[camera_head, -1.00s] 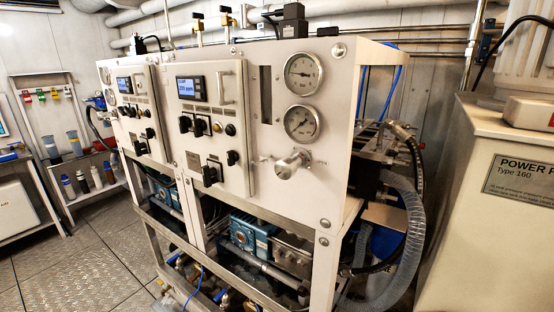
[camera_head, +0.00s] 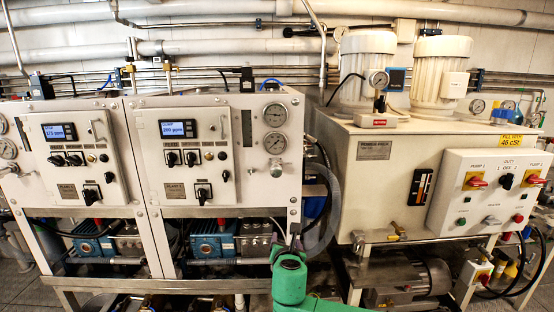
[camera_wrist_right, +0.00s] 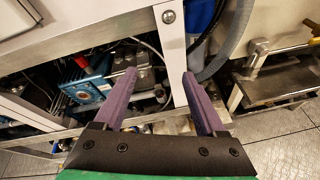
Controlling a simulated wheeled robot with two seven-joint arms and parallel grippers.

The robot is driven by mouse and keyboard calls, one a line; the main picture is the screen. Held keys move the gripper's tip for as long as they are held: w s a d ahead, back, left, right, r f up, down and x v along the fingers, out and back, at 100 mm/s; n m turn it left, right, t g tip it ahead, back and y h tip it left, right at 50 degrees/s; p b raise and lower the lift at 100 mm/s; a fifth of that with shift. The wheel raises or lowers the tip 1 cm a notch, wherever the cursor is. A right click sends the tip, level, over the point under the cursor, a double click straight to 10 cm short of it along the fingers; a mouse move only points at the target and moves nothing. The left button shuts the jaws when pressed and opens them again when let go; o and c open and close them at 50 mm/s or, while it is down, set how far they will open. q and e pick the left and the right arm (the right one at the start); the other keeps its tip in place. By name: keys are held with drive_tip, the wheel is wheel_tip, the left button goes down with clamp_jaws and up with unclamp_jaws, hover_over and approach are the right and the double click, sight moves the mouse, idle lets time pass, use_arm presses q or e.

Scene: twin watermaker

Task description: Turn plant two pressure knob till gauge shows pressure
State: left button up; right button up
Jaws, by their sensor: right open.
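The plant two panel (camera_head: 232,183) is the right one of two white control panels in the head view. Its pressure knob (camera_head: 277,170) is a metal handle at the right side, below two round gauges, the upper one (camera_head: 275,115) and the lower one (camera_head: 275,143). The needles are too small to read. My right gripper (camera_head: 295,238) is below the knob and apart from it, in front of the panel's lower frame. In the right wrist view its two purple fingers (camera_wrist_right: 157,76) are spread with nothing between them. My left gripper is not in view.
The plant one panel (camera_head: 94,200) stands to the left. A clear hose (camera_head: 333,205) curves down right of plant two. The power pack tank (camera_head: 385,185) with its switch box (camera_head: 490,190) stands at the right. A frame post (camera_wrist_right: 168,55) stands beyond the open fingers.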

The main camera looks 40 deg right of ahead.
drive_tip(key=s+a+r+n+t+h, duration=0.1)
drive_tip(key=a+r+n, duration=0.1)
drive_tip(key=r, duration=0.4)
drive_tip(key=s+a+r+n+t, duration=0.1)
drive_tip(key=a+r, duration=0.1)
drive_tip(key=r, duration=0.4)
drive_tip(key=n+t+h+p, duration=0.1)
drive_tip(key=n+t+p, duration=0.1)
drive_tip(key=n, duration=0.1)
approach(276, 172)
drive_tip(key=p+x, duration=0.3)
drive_tip(key=x, duration=0.7)
drive_tip(key=shift+w+d+p, duration=0.1)
drive_tip(key=shift+p, duration=0.2)
drive_tip(key=shift+w+d+f, duration=0.1)
clamp_jaws()
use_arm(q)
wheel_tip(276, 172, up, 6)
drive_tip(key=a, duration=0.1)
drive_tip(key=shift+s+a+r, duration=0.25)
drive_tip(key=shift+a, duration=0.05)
